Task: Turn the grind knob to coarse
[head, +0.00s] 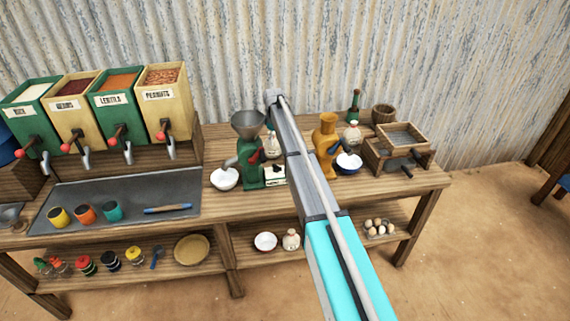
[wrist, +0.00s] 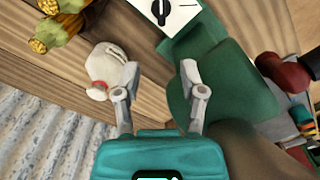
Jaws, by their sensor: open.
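The green grinder (head: 250,174) stands on the table just left of my arm, with a grey funnel on top. A white plate (head: 275,175) shows at its base, partly beside my arm. In the wrist view the green grinder body (wrist: 226,85) is right of and beyond my fingers. The white plate (wrist: 186,12) is at the top edge, cut off, with the black grind knob (wrist: 160,10) on it and a dark mark to the knob's right. My gripper (wrist: 165,82) is open and empty, apart from the knob. In the head view its fingers cannot be made out.
A red grip (wrist: 284,72) is at the right. A white bowl (head: 224,179) sits left of the grinder.

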